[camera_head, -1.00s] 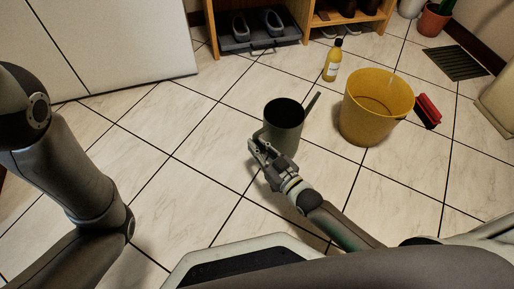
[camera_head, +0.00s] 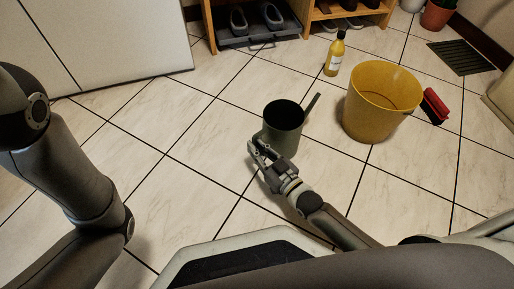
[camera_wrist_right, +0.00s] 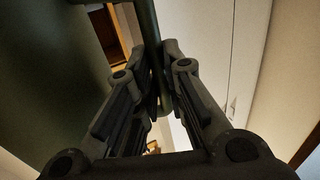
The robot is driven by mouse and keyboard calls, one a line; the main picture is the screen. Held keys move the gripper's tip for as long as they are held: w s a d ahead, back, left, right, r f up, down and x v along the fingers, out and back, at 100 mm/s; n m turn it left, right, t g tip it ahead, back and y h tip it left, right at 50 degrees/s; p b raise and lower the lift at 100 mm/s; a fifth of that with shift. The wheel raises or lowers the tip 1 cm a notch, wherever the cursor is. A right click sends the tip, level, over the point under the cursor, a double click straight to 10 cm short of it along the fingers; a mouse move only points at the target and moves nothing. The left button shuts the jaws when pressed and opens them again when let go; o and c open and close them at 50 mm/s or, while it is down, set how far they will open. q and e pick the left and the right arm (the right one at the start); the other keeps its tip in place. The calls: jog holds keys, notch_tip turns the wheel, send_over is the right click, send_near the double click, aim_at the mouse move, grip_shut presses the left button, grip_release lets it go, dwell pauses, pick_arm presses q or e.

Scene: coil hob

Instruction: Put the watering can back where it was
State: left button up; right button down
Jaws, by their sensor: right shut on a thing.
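The watering can (camera_head: 284,124) is dark grey-green, with an open round top and a spout that points up to the right in the head view. It looks upright; whether its base touches the floor I cannot tell. My right gripper (camera_head: 255,151) is at its near left side, shut on its handle. In the right wrist view the handle (camera_wrist_right: 150,22) passes between the fingers (camera_wrist_right: 160,75), and the can's body (camera_wrist_right: 45,70) fills the left side. My left arm shows at the left of the head view, but its gripper is out of view.
A yellow bucket (camera_head: 382,103) stands right of the can, with a red brush (camera_head: 434,106) beside it and a yellow bottle (camera_head: 335,54) behind. A wooden shoe shelf (camera_head: 209,27) with shoes is at the back. A dark floor grate (camera_head: 461,58) lies back right. The tiled floor left of the can is clear.

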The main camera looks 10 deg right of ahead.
jog(key=c, duration=1.5)
grip_release()
jog(key=p+v, duration=0.6)
jog(key=v, duration=0.6)
jog(key=shift+r, duration=0.1)
